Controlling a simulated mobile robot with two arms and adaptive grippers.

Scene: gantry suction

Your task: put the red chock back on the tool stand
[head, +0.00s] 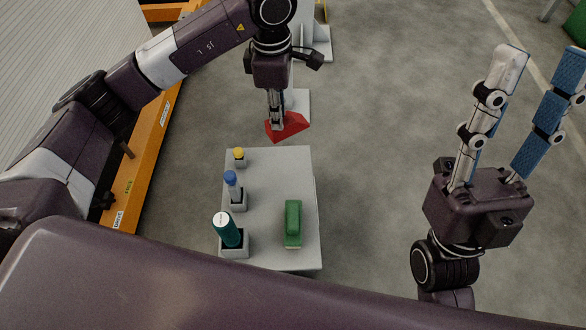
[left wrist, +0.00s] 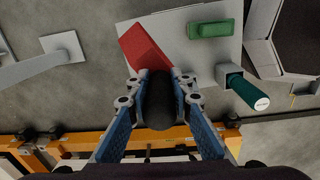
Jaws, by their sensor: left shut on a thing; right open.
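The red chock (head: 291,127) is a wedge-shaped block. My left gripper (head: 276,122) is shut on it, pointing down. In the head view the chock shows just past the far edge of the grey tool stand (head: 275,180); its height above the stand is hard to judge. In the left wrist view the red chock (left wrist: 143,48) shows beyond the fingertips, overlapping the stand (left wrist: 172,27) in the picture. A dark rounded shape (left wrist: 157,100) lies between the fingers; I cannot tell what it is. My right gripper (head: 540,56) is open and empty, off to the right.
On the stand are a green block (head: 293,223), a teal bottle-like tool (head: 228,232), a blue-topped tool (head: 231,182) and a yellow-topped tool (head: 239,154) in holders. The stand's far right top is bare. An orange frame (head: 150,150) runs along the left; open floor lies right.

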